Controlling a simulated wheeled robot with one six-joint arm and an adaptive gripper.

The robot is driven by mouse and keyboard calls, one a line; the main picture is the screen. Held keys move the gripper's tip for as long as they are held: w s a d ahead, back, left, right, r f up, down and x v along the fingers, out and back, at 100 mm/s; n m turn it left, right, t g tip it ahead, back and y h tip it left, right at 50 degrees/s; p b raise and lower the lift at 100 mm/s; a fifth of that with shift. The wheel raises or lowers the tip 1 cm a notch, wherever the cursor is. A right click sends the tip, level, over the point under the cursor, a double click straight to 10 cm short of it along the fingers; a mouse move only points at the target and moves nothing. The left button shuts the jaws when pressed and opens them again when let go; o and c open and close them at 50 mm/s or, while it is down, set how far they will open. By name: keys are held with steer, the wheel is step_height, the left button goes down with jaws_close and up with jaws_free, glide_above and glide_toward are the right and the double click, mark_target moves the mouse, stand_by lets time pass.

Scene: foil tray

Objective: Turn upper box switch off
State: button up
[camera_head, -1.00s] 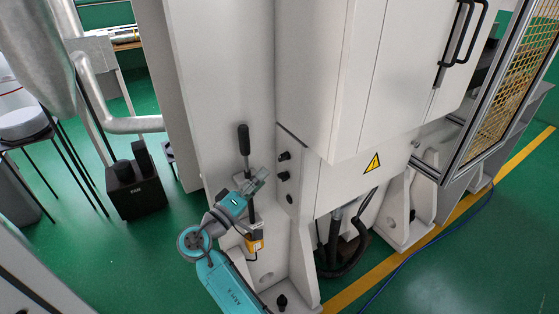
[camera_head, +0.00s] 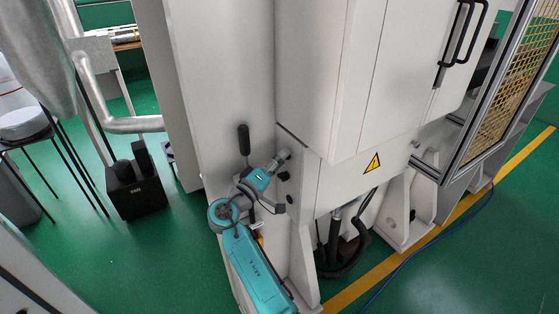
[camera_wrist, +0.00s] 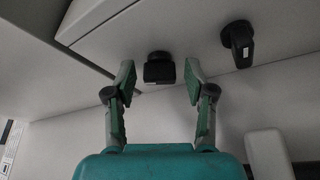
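Two black switches are mounted on the narrow side of the white box. In the wrist view a black switch (camera_wrist: 160,68), which appears to be the upper one, lies between my two fingertips, with a gap on each side. My gripper is open and holds nothing. Another black switch (camera_wrist: 238,42) shows to the right of my fingers, with a pale mark on it.
A black-handled lever (camera_head: 244,140) stands on the white panel left of my gripper. A box with a yellow warning triangle (camera_head: 373,163) is to the right. A black case (camera_head: 137,196) and stools stand on the green floor at left.

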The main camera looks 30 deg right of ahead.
jaws_close()
steer(key=n+y, duration=0.2)
steer(key=n, duration=0.3)
steer(key=shift+n, duration=0.4)
steer(key=shift+o, duration=1.5)
jaws_free()
steer(key=shift+a+r, duration=0.1)
steer(key=shift+a, duration=0.05)
steer(key=v, duration=1.2)
